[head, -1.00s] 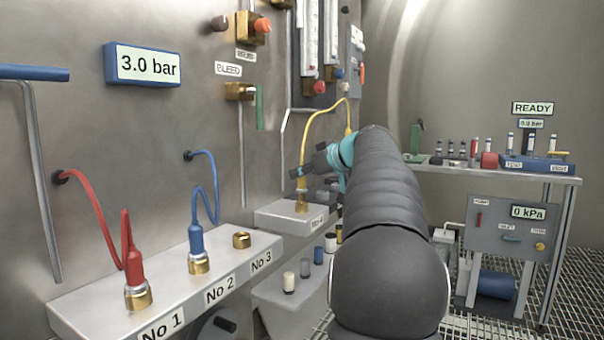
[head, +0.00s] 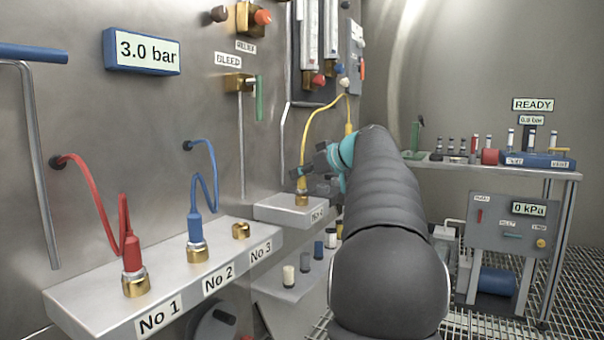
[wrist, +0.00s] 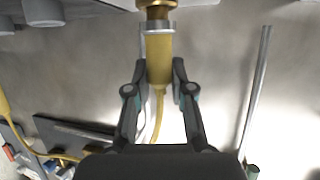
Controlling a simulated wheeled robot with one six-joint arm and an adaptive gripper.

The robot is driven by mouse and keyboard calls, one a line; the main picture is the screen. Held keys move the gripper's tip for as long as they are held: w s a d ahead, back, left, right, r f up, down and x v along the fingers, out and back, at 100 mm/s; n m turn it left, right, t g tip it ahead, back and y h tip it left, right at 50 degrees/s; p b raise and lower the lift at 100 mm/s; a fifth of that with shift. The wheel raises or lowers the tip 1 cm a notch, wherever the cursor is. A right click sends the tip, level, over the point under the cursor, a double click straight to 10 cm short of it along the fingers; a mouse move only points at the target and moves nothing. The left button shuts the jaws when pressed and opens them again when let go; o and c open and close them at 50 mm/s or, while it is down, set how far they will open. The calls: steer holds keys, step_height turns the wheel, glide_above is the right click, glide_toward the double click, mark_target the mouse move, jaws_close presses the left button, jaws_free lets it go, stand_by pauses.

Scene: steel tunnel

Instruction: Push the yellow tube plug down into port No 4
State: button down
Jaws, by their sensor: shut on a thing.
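The yellow tube plug (wrist: 159,62) is between the two fingers of my gripper (wrist: 160,75), which is shut on it. In the wrist view the plug's collar end meets a brass fitting (wrist: 155,10) in line with it. In the head view the yellow plug (head: 301,184) is upright above the brass port (head: 302,199) on the block labelled No 4 (head: 290,210). My gripper (head: 312,177) reaches it from the right. A yellow tube (head: 316,117) loops from the plug up to the wall. How deep the plug sits is too small to tell.
A red plug (head: 132,257) stands in No 1 and a blue plug (head: 195,228) in No 2. Port No 3 (head: 241,231) is empty. Several small vials (head: 319,250) stand on a lower ledge. A bench (head: 540,173) with instruments is at the right.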

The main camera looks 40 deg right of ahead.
steer(key=shift+f+b, duration=0.45)
steer(key=c, duration=0.9)
jaws_free()
steer(key=shift+s, duration=0.1)
steer(key=v, duration=1.2)
